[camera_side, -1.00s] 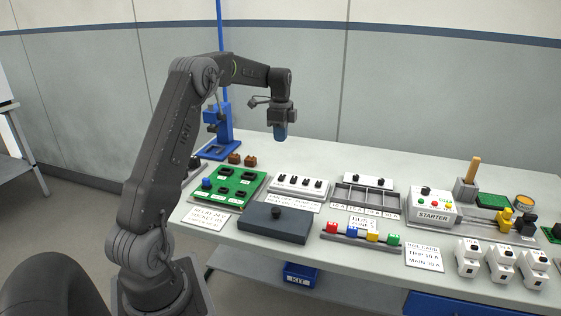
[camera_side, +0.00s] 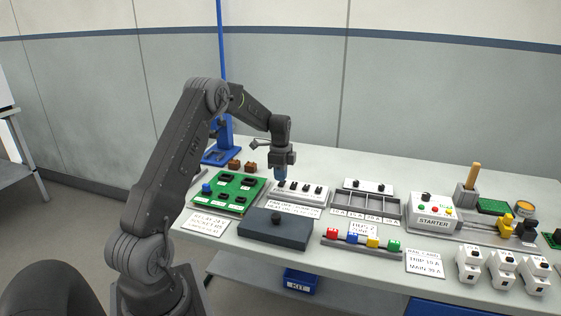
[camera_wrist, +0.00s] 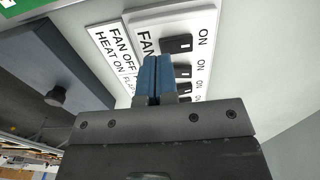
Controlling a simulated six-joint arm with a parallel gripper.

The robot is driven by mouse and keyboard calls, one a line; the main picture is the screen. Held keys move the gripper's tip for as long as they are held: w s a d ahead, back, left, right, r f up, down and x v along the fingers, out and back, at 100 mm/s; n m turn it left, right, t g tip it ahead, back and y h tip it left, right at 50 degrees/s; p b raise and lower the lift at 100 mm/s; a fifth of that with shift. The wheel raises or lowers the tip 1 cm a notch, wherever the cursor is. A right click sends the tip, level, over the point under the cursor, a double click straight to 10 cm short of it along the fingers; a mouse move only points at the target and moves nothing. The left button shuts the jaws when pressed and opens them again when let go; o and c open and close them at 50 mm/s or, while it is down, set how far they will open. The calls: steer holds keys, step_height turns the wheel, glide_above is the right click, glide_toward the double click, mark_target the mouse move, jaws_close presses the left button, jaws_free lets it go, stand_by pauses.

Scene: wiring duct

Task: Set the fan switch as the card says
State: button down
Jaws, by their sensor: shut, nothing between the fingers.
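The white switch panel (camera_side: 314,197) carries several black switches in a row, with "ON" printed along one side in the wrist view (camera_wrist: 203,20). The fan switch (camera_wrist: 177,44) is the black one beside the word "FAN". Its set position is not clear. The white card (camera_side: 294,211) lies against the panel's near side; in the wrist view the card (camera_wrist: 112,45) reads "FAN OFF", "HEAT ON" and a partly hidden third line. My gripper (camera_side: 281,184) is shut and empty, low over the panel's left end. Its blue fingertips (camera_wrist: 157,60) appear close beside the fan switch; contact cannot be told.
A green socket board (camera_side: 226,205) stands to the left and a dark box with a knob (camera_side: 265,234) in front. A grey compartment tray (camera_side: 362,201) and the starter box (camera_side: 432,213) are to the right. The wall side of the table is mostly clear.

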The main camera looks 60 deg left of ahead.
mark_target(280, 189)
steer(key=shift+f, duration=1)
steer(key=shift+f, duration=0.25)
steer(key=shift+w+a+r, duration=0.4)
steer(key=shift+w+a, duration=0.1)
step_height(280, 189, up, 14)
steer(key=s+d, duration=0.1)
steer(key=shift+s+d, duration=0.3)
steer(key=shift+d, duration=0.1)
